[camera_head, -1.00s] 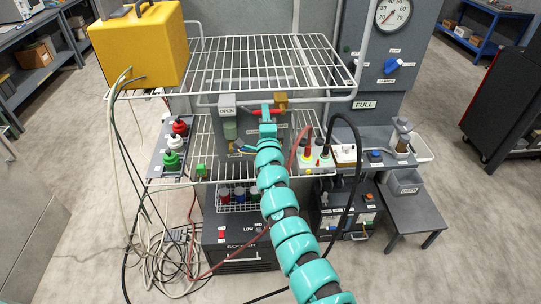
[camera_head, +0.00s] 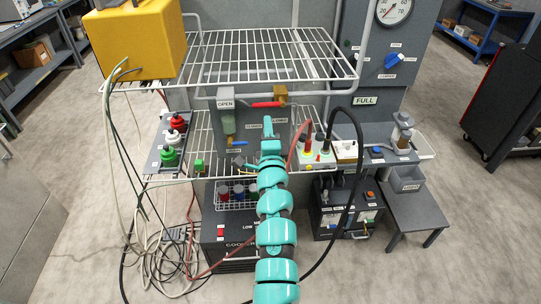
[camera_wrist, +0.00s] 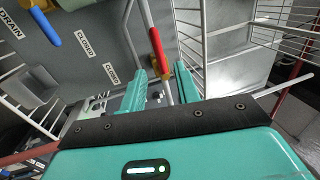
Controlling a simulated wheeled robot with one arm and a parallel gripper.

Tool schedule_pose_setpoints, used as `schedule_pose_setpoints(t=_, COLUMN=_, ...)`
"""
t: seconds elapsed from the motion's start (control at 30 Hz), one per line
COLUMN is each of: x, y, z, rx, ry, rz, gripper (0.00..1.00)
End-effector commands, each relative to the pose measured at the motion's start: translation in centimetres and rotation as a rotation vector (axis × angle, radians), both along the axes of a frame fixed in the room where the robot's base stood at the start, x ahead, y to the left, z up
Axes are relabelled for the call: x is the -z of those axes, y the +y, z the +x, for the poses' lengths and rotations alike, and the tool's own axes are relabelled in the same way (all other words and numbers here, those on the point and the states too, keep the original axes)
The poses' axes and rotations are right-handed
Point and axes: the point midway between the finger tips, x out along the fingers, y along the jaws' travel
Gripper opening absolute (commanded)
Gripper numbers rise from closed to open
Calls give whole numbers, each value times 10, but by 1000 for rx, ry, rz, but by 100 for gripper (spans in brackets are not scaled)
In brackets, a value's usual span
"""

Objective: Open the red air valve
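The red air valve handle (camera_head: 267,104) lies level, in line with the pipe, from the brass valve body (camera_head: 280,94) towards the OPEN label (camera_head: 226,104) on its left. In the wrist view the red handle (camera_wrist: 157,50) also runs along the white pipe. My gripper (camera_head: 268,122) is just below the handle in the head view. In the wrist view my gripper (camera_wrist: 162,73) is open, its two teal fingers apart, with the pipe and the handle's near end showing between them. Whether a finger touches the handle I cannot tell.
A blue handle (camera_head: 240,143) sits lower left, near the DRAIN label (camera_wrist: 11,24). CLOSED labels (camera_wrist: 85,48) are on the grey panel. A wire shelf (camera_head: 260,60) with a yellow box (camera_head: 138,45) is above. Cables and a knob box (camera_head: 318,156) stand to the right.

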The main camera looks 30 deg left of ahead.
Motion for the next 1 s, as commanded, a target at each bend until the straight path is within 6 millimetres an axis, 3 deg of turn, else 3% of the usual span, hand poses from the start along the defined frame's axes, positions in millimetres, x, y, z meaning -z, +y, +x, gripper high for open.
schedule_pose_setpoints(t=0.6, x=16, y=-31, z=-52, rx=0, ry=4, rz=-3, gripper=32)
schedule_pose_setpoints(t=1.0, x=17, y=-39, z=-60, rx=3, ry=4, rz=-2, gripper=32)
